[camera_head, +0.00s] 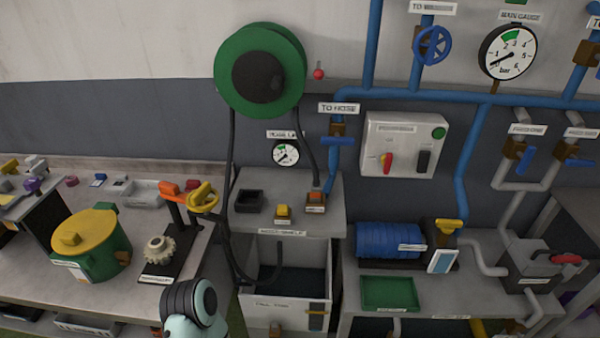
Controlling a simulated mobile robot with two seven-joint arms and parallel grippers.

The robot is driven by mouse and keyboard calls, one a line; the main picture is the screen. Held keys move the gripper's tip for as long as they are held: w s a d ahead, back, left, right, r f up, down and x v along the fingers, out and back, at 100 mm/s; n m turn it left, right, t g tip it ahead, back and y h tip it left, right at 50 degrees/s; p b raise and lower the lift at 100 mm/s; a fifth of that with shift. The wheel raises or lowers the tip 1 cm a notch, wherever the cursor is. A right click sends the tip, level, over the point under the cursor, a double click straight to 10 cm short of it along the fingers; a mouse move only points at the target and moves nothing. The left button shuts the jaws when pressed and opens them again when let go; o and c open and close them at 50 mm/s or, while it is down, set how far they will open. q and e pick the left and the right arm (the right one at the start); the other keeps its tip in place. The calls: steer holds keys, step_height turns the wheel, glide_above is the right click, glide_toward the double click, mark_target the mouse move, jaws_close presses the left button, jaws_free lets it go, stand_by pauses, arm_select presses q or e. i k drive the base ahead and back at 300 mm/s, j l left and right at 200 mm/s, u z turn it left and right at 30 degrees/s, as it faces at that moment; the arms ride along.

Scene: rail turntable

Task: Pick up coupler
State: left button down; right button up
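No label that I can read names the coupler. On the grey shelf (245,222) under the hose reel, a small yellow piece (283,211) sits in the middle. An orange-topped block (316,200) stands to its right, where a dark hose ends. I cannot tell which of these, if either, is the coupler. A rounded teal and dark part of my own arm shows at the bottom, left of the shelf. No gripper fingers show in this view.
A green hose reel (290,48) hangs above the shelf. A black open box (249,201) sits at the shelf's left. A grey tank (245,275) stands below. Left is a bench with a green pot (105,262); right are a blue motor (380,240) and a green tray (388,293).

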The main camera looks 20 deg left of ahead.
mark_target(316, 186)
steer(key=i+l+u, duration=0.15)
steer(key=u, duration=0.25)
steer(key=i+l+u, duration=0.15)
steer(key=l+u, duration=0.6)
steer(key=i+l+u, duration=0.1)
steer(key=l+u, duration=0.25)
